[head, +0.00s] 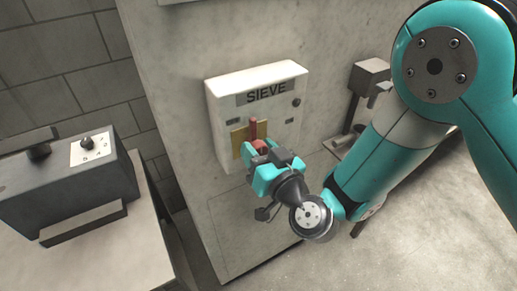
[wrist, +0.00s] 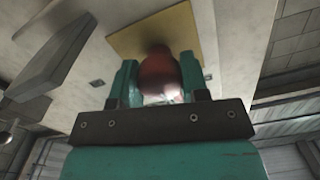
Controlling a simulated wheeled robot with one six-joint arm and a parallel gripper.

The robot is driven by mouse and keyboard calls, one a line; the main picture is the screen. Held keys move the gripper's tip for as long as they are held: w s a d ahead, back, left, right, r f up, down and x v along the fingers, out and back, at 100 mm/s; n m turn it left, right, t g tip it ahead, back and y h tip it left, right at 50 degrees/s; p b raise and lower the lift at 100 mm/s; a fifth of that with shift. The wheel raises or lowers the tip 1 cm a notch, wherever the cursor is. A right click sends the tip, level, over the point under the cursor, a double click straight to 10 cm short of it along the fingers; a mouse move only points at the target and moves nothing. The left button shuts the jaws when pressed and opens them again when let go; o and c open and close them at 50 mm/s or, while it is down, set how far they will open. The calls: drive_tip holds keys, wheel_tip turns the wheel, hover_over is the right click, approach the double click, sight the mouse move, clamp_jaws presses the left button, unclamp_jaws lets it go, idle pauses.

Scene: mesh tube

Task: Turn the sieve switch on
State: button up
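The sieve switch box (head: 222,125) is a white box with a dark "SIEVE" label, mounted on a pale wall panel. A yellow plate (head: 237,141) sits on its front with a red lever (head: 254,128) pointing up; a red knob shows lower down, by the fingers. In the wrist view the red knob (wrist: 160,72) sits in front of the yellow plate (wrist: 185,28), between the two teal fingers. My gripper (head: 262,163) is at the knob, with a finger on each side (wrist: 160,88). I cannot tell whether both fingers touch it.
A grey control box (head: 70,180) with a black knob stands on a bench at the left. A grey post-mounted device (head: 366,82) is to the right of the switch box. The floor (head: 400,230) at lower right is clear.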

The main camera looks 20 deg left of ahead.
drive_tip(key=shift+m, duration=0.4)
drive_tip(key=shift+c, duration=0.3)
drive_tip(key=m, duration=0.3)
drive_tip(key=shift+m, duration=0.3)
drive_tip(key=m, duration=0.4)
drive_tip(key=shift+m, duration=0.3)
drive_tip(key=m, duration=0.4)
drive_tip(key=shift+b, duration=0.4)
drive_tip(key=shift+m, duration=2.5)
drive_tip(key=o, duration=0.9)
